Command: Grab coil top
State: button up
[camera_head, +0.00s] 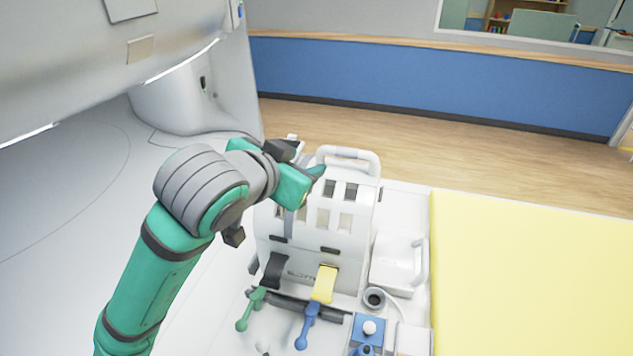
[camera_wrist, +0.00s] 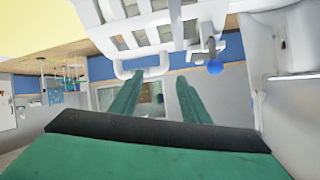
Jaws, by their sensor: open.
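The coil top (camera_head: 363,207) is a white shell with rectangular windows and a looped white handle (camera_head: 350,153) on its upper edge. It stands upright on the white bed. My gripper (camera_head: 316,173) is open and empty at the coil's upper left, left of the handle, and my arm hides part of the coil's left side. In the wrist view the coil top (camera_wrist: 165,45) appears upside down at the top, with its handle (camera_wrist: 133,68) near the tips of my open green fingers (camera_wrist: 155,82). I cannot tell whether they touch.
A black strap (camera_head: 272,270) and a yellow strap (camera_head: 325,283) are at the coil's front, with green (camera_head: 250,310) and blue (camera_head: 307,326) levers below. A white box (camera_head: 395,262) and yellow mattress (camera_head: 530,275) are to the right. The white magnet (camera_head: 70,75) rises on the left.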

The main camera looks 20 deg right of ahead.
aim_at(318, 157)
jog(key=x, duration=0.5)
jog(key=shift+w+a+f, duration=0.1)
jog(key=shift+w+f, duration=0.05)
jog(key=shift+w, duration=0.1)
jog(key=x, duration=0.4)
jog(key=shift+w+a+f, duration=0.1)
jog(key=shift+w+a, duration=0.1)
jog(key=shift+a, duration=0.15)
jog(key=shift+w+d+f, duration=0.25)
jog(key=shift+w+d, duration=0.1)
jog(key=shift+d, duration=0.05)
grip_shut()
jog(key=shift+w+r, duration=0.1)
dwell(0.4)
